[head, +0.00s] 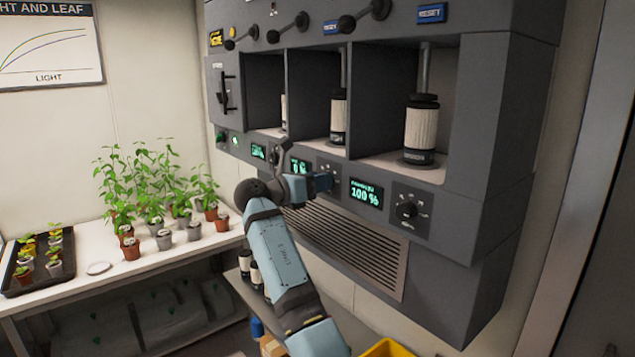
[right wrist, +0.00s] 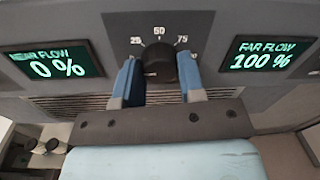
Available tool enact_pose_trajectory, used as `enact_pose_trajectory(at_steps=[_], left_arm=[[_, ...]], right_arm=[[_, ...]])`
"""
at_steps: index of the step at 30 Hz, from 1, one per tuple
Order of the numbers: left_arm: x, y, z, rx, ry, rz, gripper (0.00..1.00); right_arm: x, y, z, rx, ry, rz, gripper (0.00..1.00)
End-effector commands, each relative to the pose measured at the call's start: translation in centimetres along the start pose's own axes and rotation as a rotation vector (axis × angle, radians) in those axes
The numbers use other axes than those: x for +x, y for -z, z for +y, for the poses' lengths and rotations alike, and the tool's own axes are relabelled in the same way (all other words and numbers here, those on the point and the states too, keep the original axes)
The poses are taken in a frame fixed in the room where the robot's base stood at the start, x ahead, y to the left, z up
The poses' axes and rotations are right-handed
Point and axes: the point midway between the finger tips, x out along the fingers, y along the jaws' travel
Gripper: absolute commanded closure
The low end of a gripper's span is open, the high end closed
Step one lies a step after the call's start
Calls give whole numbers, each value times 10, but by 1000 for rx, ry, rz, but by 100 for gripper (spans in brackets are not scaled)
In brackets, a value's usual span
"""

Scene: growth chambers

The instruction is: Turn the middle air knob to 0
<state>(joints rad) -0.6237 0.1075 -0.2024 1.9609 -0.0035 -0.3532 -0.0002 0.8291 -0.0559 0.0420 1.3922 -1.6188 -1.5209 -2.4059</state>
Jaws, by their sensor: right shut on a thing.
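The middle air knob (right wrist: 160,66) is dark and round, on a dial plate (right wrist: 205,25) marked 25, 50 and 75 in the right wrist view. My right gripper (right wrist: 160,82) has its two blue fingers on either side of the knob, shut on it. In the head view this gripper (head: 320,183) is at the panel and hides the knob. In the head view this display (head: 300,166) is partly covered by my arm. The knob's pointer cannot be made out.
To the right, another display (head: 366,193) reads 100 %, beside its own knob (head: 407,210). Above are open bays with white-and-black cylinders (head: 421,130). A vent grille (head: 350,250) lies below. Potted plants (head: 160,200) stand on a bench at the left.

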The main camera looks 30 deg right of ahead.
Motion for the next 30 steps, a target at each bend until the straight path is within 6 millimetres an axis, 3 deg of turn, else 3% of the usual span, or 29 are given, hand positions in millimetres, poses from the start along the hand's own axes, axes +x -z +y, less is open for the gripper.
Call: enact_pose_trajectory(at_steps=[16,17,20,30], left_arm=[[0,1,0,0,0,3,100],[0,2,0,0,0,3,100],[0,2,0,0,1,3,100],[2,1,-1,2,1,5,100]], right_arm=[[0,0,0,-26,1,-1,87],[0,1,0,-26,1,-1,59],[0,0,0,-26,1,-1,38],[-4,1,0,-24,0,-1,38]])
